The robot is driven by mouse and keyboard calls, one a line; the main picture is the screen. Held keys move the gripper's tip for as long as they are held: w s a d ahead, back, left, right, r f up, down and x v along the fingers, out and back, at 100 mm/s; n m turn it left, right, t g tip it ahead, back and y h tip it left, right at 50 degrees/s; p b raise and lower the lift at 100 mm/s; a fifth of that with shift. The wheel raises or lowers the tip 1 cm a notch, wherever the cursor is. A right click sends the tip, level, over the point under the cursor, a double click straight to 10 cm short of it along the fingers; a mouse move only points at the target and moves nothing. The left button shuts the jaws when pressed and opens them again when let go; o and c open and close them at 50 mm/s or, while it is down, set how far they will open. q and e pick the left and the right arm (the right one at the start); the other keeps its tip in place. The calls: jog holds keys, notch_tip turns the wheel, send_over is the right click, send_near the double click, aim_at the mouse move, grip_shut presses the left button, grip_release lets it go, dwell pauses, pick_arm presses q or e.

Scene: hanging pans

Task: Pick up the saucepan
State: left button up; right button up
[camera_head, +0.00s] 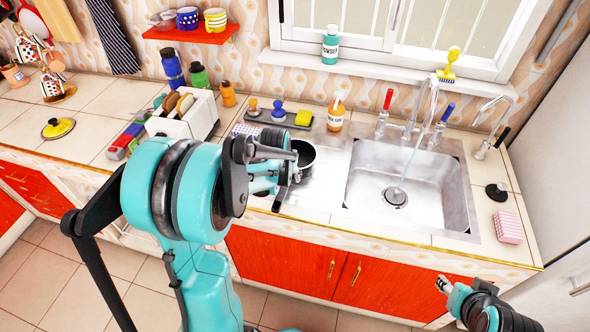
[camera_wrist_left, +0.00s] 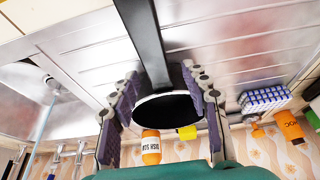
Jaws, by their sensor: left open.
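The saucepan (camera_head: 306,152) is small and dark, and stands on the metal drainboard left of the sink. My left arm hides part of it in the head view. In the left wrist view, the saucepan's pale rim and dark inside (camera_wrist_left: 168,108) show between the fingers, and its long black handle (camera_wrist_left: 145,40) runs up out of the picture. My left gripper (camera_head: 272,168) is open at the saucepan, its padded fingers (camera_wrist_left: 158,74) spread on either side; I cannot tell if they touch it. My right gripper (camera_head: 442,284) is low in front of the red cabinets, away from the saucepan.
The sink (camera_head: 408,185) with its running tap is right of the saucepan. A toaster (camera_head: 185,118) is to the left. The counter's front edge is close below.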

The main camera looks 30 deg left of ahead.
aim_at(288, 176)
pick_arm(q)
jog(key=x, duration=0.3)
jog(key=shift+w+b, duration=0.15)
jog(key=shift+b, duration=0.25)
jog(key=shift+r, duration=0.1)
grip_shut()
